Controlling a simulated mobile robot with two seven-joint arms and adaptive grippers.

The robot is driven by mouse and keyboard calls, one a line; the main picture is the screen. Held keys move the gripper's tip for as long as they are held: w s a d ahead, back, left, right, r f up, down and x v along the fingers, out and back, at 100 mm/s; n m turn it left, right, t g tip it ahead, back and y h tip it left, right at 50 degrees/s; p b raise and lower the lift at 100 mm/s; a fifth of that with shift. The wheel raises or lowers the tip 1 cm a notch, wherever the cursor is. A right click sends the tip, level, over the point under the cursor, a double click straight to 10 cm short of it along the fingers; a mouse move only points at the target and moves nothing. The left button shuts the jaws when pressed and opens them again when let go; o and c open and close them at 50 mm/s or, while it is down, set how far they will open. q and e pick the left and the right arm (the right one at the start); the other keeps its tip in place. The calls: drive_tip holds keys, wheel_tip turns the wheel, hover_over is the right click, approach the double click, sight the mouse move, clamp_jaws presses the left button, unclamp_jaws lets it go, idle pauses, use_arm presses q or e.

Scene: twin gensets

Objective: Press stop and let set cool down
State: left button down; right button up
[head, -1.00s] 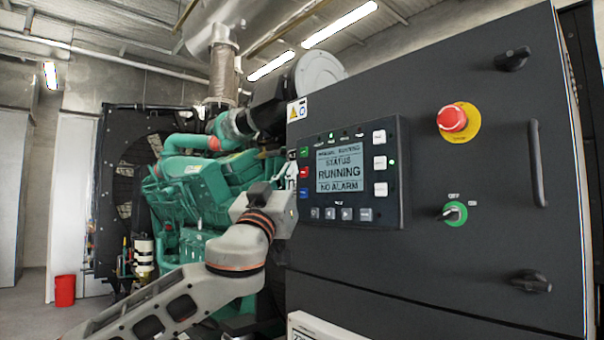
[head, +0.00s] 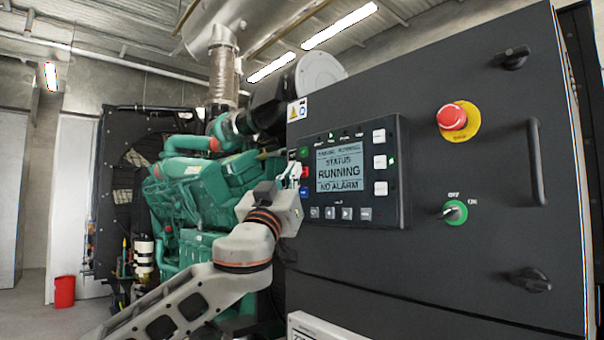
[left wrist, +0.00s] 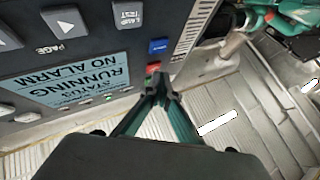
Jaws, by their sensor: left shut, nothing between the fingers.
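The control panel (head: 394,218) is on the dark cabinet. Its screen (head: 338,172) reads "STATUS RUNNING NO ALARM"; it shows upside down in the left wrist view (left wrist: 70,78). A green button (head: 304,152), a red button (head: 304,172) and a blue button (head: 304,192) line its left edge. My left gripper (head: 295,172) is shut and empty, its tips close beside the red button. In the left wrist view the fingertips (left wrist: 156,76) partly cover the red button (left wrist: 153,68); I cannot tell whether they touch. My right gripper is not in view.
A red emergency stop (head: 452,117) on a yellow disc, a green-based off/on switch (head: 455,211) and a black handle (head: 537,163) are on the cabinet to the right. The green engine (head: 205,195) stands behind my left arm. A red bin (head: 64,291) is on the floor far left.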

use_arm(q)
drive_tip(key=shift+w+d, duration=0.15)
drive_tip(key=shift+d, duration=0.1)
idle(0.4)
drive_tip(key=shift+a, duration=0.15)
drive_tip(key=shift+s+a, duration=0.5)
drive_tip(key=shift+a, duration=0.1)
drive_tip(key=s+a, duration=0.3)
drive_tip(key=a, duration=0.2)
drive_tip(key=shift+s, duration=0.3)
drive_tip(key=shift+d+f, duration=0.1)
drive_tip(key=shift+f, duration=0.05)
idle(0.7)
